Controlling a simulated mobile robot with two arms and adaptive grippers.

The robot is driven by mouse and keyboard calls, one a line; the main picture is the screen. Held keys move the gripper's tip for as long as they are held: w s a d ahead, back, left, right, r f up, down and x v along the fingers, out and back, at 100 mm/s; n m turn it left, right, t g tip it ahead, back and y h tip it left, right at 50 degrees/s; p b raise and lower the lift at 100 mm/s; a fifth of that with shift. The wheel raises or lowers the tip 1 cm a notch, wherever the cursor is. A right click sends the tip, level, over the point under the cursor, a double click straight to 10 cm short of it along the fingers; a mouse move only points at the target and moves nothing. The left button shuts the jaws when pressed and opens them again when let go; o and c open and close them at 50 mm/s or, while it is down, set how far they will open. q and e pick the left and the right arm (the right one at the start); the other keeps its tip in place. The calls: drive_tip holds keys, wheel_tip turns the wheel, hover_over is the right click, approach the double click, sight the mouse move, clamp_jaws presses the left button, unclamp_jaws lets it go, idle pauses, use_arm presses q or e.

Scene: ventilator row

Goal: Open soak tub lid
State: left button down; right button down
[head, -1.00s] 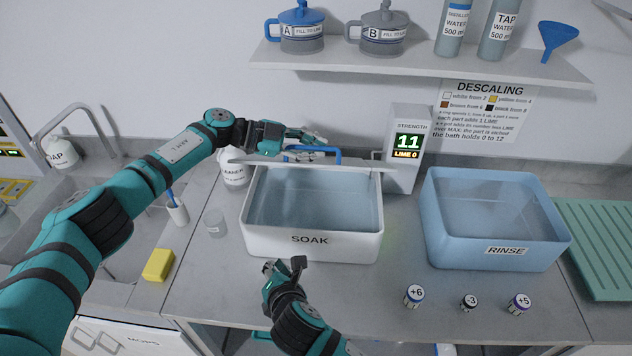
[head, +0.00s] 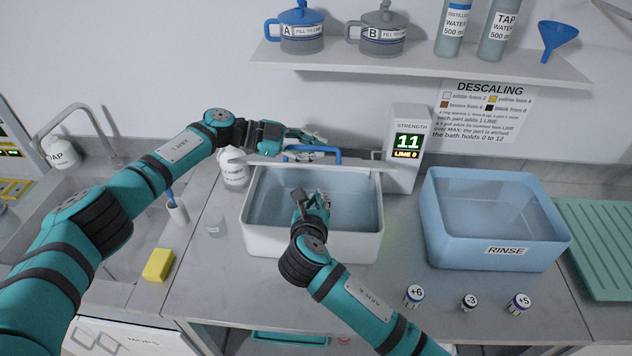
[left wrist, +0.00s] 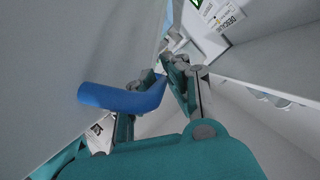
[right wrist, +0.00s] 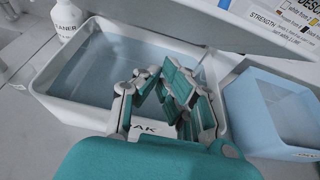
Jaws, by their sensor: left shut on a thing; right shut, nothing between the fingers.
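The white soak tub (head: 262,243) stands open on the counter with clear liquid inside; it also shows in the right wrist view (right wrist: 60,98). Its lid (head: 262,160) is raised at the tub's back edge, seen nearly edge-on. My left gripper (head: 318,147) is shut on the lid's blue handle (head: 336,155), which also shows in the left wrist view (left wrist: 118,98). My right gripper (head: 321,198) is shut and empty over the tub opening, above the liquid; it hides part of the tub's front and label.
A strength display (head: 408,150) reading 11 stands at the tub's back right. The blue rinse tub (head: 440,235) is to the right. Several small labelled jars, one marked +6 (head: 414,295), stand in front. A white bottle (head: 235,172) and a yellow sponge (head: 158,265) are left.

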drive_tip(key=shift+w+r, duration=1.45)
drive_tip(key=shift+w, duration=0.1)
